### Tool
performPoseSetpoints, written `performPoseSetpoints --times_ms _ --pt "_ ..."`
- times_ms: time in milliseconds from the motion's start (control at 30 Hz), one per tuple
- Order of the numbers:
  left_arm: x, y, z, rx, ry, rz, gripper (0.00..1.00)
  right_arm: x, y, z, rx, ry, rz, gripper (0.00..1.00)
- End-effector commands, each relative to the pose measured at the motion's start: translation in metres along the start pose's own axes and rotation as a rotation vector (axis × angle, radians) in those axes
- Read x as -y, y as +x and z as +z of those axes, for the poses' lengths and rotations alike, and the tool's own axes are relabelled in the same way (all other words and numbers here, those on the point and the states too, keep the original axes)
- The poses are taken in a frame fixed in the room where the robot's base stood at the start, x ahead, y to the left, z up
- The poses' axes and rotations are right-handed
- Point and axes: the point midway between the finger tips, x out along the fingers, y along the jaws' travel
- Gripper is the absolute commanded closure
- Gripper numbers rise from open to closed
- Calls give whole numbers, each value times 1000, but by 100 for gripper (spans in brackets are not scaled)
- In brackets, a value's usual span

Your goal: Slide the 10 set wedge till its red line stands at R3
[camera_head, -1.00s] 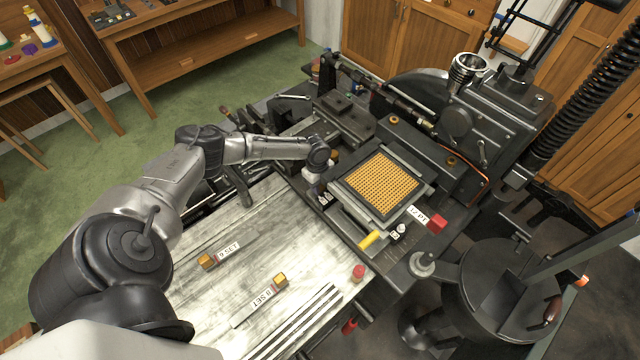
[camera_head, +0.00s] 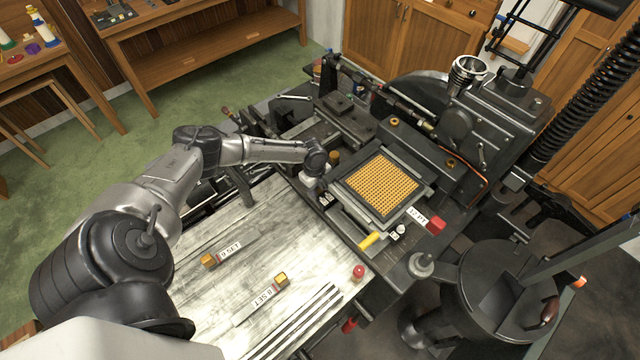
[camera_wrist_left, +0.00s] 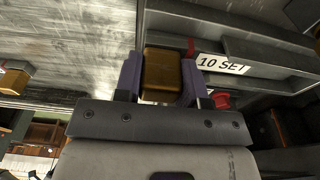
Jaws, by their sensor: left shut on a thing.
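The 10 set wedge shows in the left wrist view as a grey bar with a white "10 SET" label (camera_wrist_left: 222,64). Its brass end block (camera_wrist_left: 163,74) sits between the purple pads of my left gripper (camera_wrist_left: 161,80), which is shut on it. A red mark (camera_wrist_left: 190,47) stands just left of the label. In the head view my left gripper (camera_head: 312,181) is at the left side of the caster, beside the matrix case (camera_head: 382,185), and the arm hides most of the wedge. No R3 mark is legible. My right gripper is not in view.
On the pale metal table lie the 6 SET wedge (camera_head: 209,261) and the 8 SET wedge (camera_head: 281,279). A red knob (camera_head: 358,272) stands near its right edge. Small white tags (camera_head: 326,200) sit beside my gripper. A yellow handle (camera_head: 371,240) sticks out below the matrix case.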

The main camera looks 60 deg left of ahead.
Motion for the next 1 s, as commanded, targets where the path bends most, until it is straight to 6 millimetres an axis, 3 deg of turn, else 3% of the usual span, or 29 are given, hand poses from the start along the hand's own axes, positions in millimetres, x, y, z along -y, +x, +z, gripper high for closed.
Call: performPoseSetpoints --times_ms 767,800,1000 --pt "-33 0 0 0 -1 0 91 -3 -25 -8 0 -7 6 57" --pt "-33 0 0 0 -1 0 62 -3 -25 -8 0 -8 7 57" --pt "-33 0 0 0 -1 0 43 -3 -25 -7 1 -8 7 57"
